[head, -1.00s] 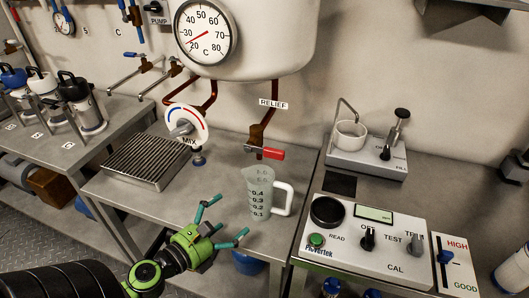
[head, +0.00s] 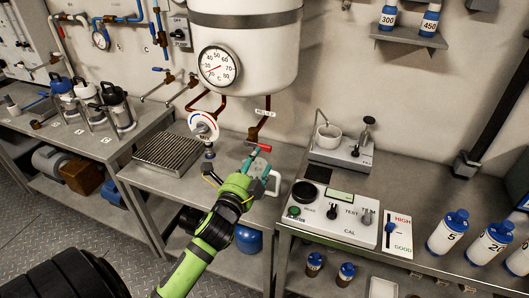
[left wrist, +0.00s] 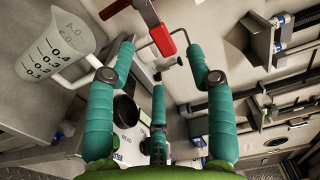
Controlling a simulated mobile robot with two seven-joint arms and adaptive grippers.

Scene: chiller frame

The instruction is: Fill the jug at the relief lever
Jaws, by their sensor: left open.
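The relief lever has a red handle (head: 259,147) under the white tank, near the RELIEF label (head: 264,113). In the left wrist view the red handle (left wrist: 160,38) lies just beyond my fingertips, between the two outer fingers. The clear jug is mostly hidden behind my left gripper in the head view; its white handle (head: 277,182) shows. In the left wrist view the graduated jug (left wrist: 56,48) is at upper left, its handle beside one finger. My left gripper (head: 262,160) is open, with teal fingers spread and nothing between them. My right gripper is not in view.
The white tank (head: 245,45) with its dial hangs above the bench. A MIX dial (head: 203,126) and a slatted drain tray (head: 169,152) are left of the lever. The test panel (head: 332,213) stands to the right, and several bottles are farther right.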

